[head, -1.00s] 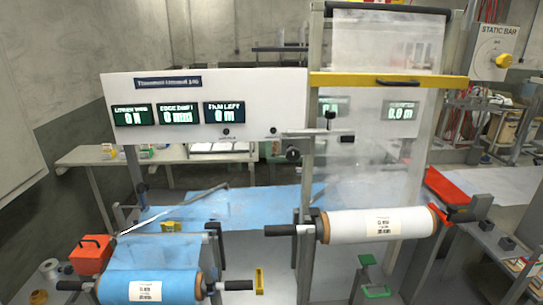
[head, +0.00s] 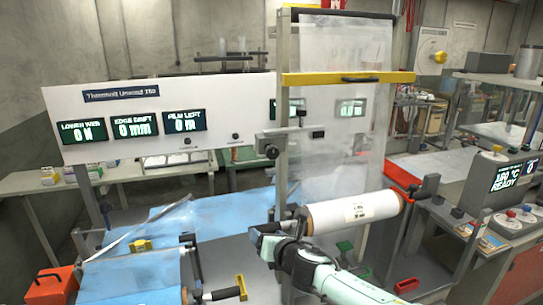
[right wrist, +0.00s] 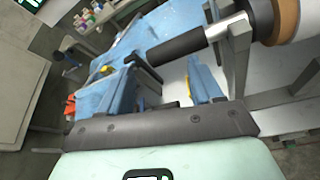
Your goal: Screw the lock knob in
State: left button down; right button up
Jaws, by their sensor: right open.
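A dark round knob (head: 272,152) sits on the upright post below a grey clamp bar; I cannot tell for certain whether it is the lock knob. The white film roll (head: 355,211) lies on its shaft to the right of the post. In the right wrist view the gripper's blue fingers (right wrist: 163,80) are apart and nothing is held. The black shaft handle (right wrist: 177,46) lies just beyond the fingertips. My left gripper is not in view.
A blue film web (head: 150,268) and an orange-red box (head: 57,284) are at lower left. A yellow bar (head: 345,78) crosses the frame above. A control unit reading READY (head: 505,180) stands at right.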

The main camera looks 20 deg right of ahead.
aim_at(273, 153)
jog(key=s+d+r+n+t+h, duration=0.1)
jog(key=s+d+r+n+t, duration=0.15)
jog(key=r, duration=0.65)
jog(key=s+d+r+n+t+h, duration=0.1)
jog(key=d+r+n+t, duration=0.15)
jog(key=r, duration=0.65)
jog(key=shift+g, duration=0.3)
jog(key=w+p, duration=0.1)
jog(key=w, duration=0.3)
jog(key=w+p, duration=0.1)
jog(key=w, duration=0.3)
jog(key=w+a+p, duration=0.1)
jog(key=w, duration=0.3)
jog(key=shift+w+a+r, duration=0.1)
jog(key=shift+w+r, duration=0.2)
jog(key=shift+w, duration=0.1)
jog(key=shift+w+f+p, duration=0.1)
jog(key=shift+w+p, duration=0.25)
jog(key=shift+w, duration=0.2)
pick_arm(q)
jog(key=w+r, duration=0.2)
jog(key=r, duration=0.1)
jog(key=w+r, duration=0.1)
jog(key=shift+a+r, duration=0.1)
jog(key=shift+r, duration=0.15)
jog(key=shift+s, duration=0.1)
pick_arm(e)
jog(key=shift+s, duration=0.1)
jog(key=c, duration=1.1)
